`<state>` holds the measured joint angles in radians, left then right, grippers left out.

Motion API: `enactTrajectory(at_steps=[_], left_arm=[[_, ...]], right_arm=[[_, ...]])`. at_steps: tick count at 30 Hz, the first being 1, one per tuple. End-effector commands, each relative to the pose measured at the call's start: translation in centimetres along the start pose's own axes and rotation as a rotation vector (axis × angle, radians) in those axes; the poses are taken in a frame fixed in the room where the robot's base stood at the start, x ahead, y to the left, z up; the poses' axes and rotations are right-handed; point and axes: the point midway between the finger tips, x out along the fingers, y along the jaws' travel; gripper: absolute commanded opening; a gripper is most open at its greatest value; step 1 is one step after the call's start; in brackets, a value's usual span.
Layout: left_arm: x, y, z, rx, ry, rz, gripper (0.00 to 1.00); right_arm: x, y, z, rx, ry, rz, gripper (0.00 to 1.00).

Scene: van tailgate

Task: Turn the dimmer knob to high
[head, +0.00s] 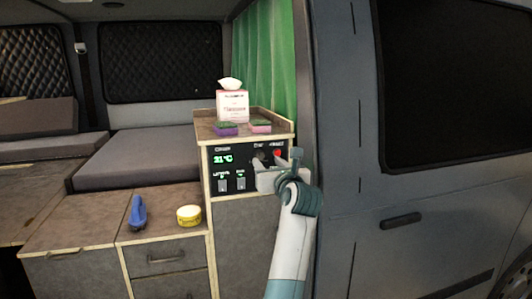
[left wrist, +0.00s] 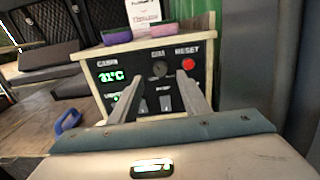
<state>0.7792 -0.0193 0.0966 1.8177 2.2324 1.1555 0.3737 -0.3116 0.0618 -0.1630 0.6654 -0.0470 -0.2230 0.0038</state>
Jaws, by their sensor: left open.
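The dimmer knob (left wrist: 159,68) is a dark round knob under a small white label on the black control panel (left wrist: 118,88). In the left wrist view it shows between my two fingers, close to their tips. My left gripper (left wrist: 164,76) is open and empty and points at the panel. In the head view the left gripper (head: 268,163) is in front of the panel's right part and partly covers the knob. I cannot tell whether the fingers touch the knob. The mark showing its setting is too small to read. My right gripper is not in view.
A red reset button (left wrist: 189,64) sits right of the knob, close to the right finger. Sponges (head: 226,129) and a tissue box (head: 233,106) stand on top. A blue object (head: 138,213) and yellow tin (head: 189,215) lie lower left.

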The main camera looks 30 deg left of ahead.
Motion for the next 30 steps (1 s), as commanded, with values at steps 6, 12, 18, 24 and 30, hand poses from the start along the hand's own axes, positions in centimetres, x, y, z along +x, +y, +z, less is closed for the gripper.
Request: enactTrajectory(at_steps=[6,12,18,24,30], left_arm=[[3.6,0.1,0.3,0.003,0.001,0.002,0.43],[5.9,0.0,0.2,0.000,0.001,0.000,0.43],[6.7,0.0,0.0,-0.001,0.000,-0.001,0.43],[6.7,0.0,0.0,-0.002,0.000,-0.001,0.43],[6.7,0.0,0.0,-0.001,0.000,0.000,0.09]], right_arm=[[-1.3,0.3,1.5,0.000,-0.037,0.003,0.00],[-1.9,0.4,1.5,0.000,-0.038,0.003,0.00],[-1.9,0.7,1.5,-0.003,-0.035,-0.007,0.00],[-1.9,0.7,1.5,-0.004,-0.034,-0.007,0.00],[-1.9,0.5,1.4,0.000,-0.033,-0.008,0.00]])
